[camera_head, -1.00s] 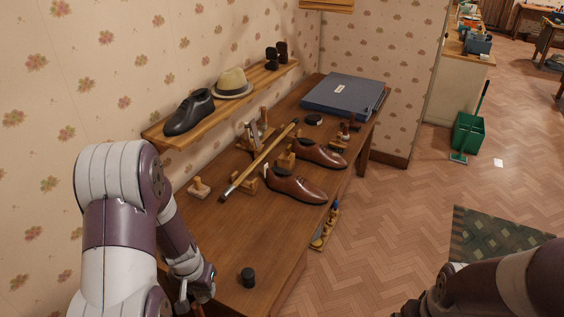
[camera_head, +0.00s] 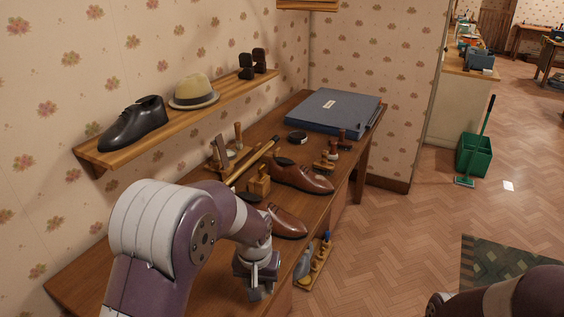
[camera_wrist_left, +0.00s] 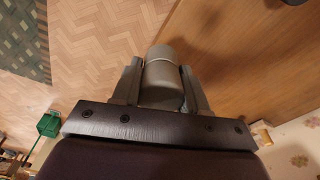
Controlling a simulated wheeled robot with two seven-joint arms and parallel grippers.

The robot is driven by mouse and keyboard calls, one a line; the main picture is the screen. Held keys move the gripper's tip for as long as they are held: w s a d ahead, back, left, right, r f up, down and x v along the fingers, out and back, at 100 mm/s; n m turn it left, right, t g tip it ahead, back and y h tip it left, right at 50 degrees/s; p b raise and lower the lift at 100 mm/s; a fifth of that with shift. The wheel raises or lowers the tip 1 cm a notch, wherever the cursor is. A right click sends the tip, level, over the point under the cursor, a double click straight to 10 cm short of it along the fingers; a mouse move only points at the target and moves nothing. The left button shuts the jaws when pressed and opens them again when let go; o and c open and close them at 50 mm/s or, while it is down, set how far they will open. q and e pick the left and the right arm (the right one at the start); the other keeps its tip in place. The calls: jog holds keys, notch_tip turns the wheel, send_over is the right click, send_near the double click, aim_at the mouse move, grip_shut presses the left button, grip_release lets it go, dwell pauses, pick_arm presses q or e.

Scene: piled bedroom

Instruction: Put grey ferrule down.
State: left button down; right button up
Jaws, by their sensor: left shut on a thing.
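My left gripper (camera_head: 257,284) hangs off the front edge side of the brown wooden bench (camera_head: 75,285), near the toe of a brown shoe. In the left wrist view it is shut on the grey ferrule (camera_wrist_left: 162,72), a short grey cylinder with a pale ring, held between both fingers. The wrist view shows wooden bench top on one side of the ferrule and parquet floor on the other. In the head view I cannot make out the ferrule. My right arm enters at the lower right; its gripper is out of the picture.
Brown shoes (camera_head: 300,178), a long brush handle (camera_head: 250,160), wooden blocks and a blue case (camera_head: 334,110) crowd the bench. A wall shelf (camera_head: 100,155) holds a black shoe and a hat (camera_head: 194,90). The bench's near left part looks bare.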

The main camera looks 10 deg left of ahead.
pick_arm(q)
jog(key=shift+s+a+r+n, duration=0.25)
jog(key=shift+s+n, duration=0.05)
jog(key=shift+s, duration=0.35)
jog(key=shift+s+a, duration=0.1)
jog(key=shift+a, duration=0.1)
jog(key=w+a+f, duration=0.1)
jog(key=a+f, duration=0.1)
jog(key=a, duration=0.1)
jog(key=w+a+f+p, duration=0.1)
jog(key=a+f, duration=0.1)
jog(key=a, duration=0.2)
jog(key=w+a+f, duration=0.1)
jog(key=a+f, duration=0.2)
jog(key=shift+w+a, duration=0.3)
jog(key=shift+w, duration=0.1)
notch_tip(320, 180, down, 4)
jog(key=shift+r+p, duration=0.1)
jog(key=shift+p, duration=0.35)
jog(key=shift+w+a+f, duration=0.1)
jog(key=shift+f, duration=0.15)
pick_arm(e)
jog(key=shift+s+a+r, duration=0.1)
jog(key=shift+s+r, duration=0.15)
jog(key=shift+r, duration=0.3)
jog(key=shift+s+a+r, duration=0.1)
jog(key=shift+s+r, duration=0.15)
jog(key=shift+r, duration=0.3)
jog(key=shift+f, duration=0.1)
